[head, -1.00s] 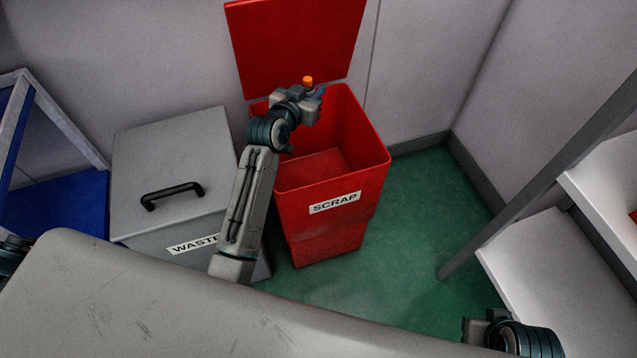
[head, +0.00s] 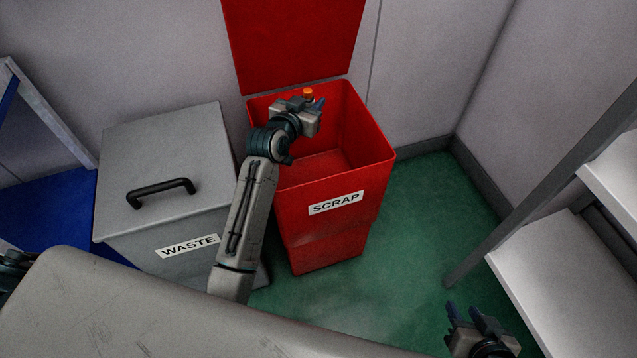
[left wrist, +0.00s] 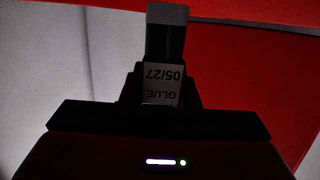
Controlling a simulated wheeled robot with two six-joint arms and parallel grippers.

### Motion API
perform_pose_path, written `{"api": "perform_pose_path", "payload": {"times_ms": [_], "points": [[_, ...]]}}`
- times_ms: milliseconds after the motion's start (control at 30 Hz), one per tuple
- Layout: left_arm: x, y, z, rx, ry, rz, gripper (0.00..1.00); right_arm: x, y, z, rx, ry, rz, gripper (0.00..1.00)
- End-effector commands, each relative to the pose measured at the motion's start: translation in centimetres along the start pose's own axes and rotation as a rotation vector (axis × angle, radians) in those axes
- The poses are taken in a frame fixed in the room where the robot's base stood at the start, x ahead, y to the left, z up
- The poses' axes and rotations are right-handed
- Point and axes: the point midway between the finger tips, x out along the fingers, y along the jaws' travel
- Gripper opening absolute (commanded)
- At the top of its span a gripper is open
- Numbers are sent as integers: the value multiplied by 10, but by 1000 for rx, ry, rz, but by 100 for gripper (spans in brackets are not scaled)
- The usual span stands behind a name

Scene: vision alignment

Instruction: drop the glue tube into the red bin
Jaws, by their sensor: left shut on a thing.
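The glue tube shows its orange cap (head: 307,92) in the head view, and its white label (left wrist: 162,84) reading GLUE 05/27 in the left wrist view. My left gripper (head: 318,106) is shut on the tube and holds it over the open top of the red bin (head: 335,225), nearer its back left part. The bin is marked SCRAP, and its red lid (head: 293,45) stands raised against the wall. The tube's lower part is hidden in the head view. My right gripper (head: 465,312) is low at the right, its fingers apart and empty.
A closed grey bin (head: 165,150) marked WASTE, with a black handle, stands left of the red bin. A blue surface (head: 45,215) is at the far left. White shelves (head: 550,270) stand at the right. Green floor (head: 415,235) is clear between bin and shelves.

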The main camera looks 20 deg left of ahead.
Motion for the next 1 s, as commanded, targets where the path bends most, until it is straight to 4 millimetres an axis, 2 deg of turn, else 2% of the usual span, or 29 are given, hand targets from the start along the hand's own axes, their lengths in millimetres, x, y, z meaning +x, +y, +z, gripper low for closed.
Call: {"api": "perform_pose_path", "payload": {"times_ms": [200, 233, 333, 367, 633, 733, 867, 1000], "points": [[0, 0, -1, 0, 1, 0, 5, 0, 0, 0, 1, 2, 0, 36], [0, 0, -1, 0, 1, 0, 30, 0, 0, 0, 1, 2, 0, 36], [0, 0, 0, 0, 1, 0, 49, 0, 0, 0, 1, 1, 0, 36], [0, 0, 0, 0, 1, 0, 53, 0, 0, 0, 1, 1, 0, 36], [-1, 0, 0, 0, 0, 0, 53, 0, 0, 0, 0, 1, 0, 36], [-6, 0, 0, 1, 1, 0, 53, -1, 0, 0, -1, -4, 1, 36], [-26, 0, -1, 2, 0, -1, 53, -3, 1, 2, -6, -27, 5, 36], [-56, 0, -1, 2, 0, -1, 53, -5, 2, 2, -17, -57, 13, 36]]}}
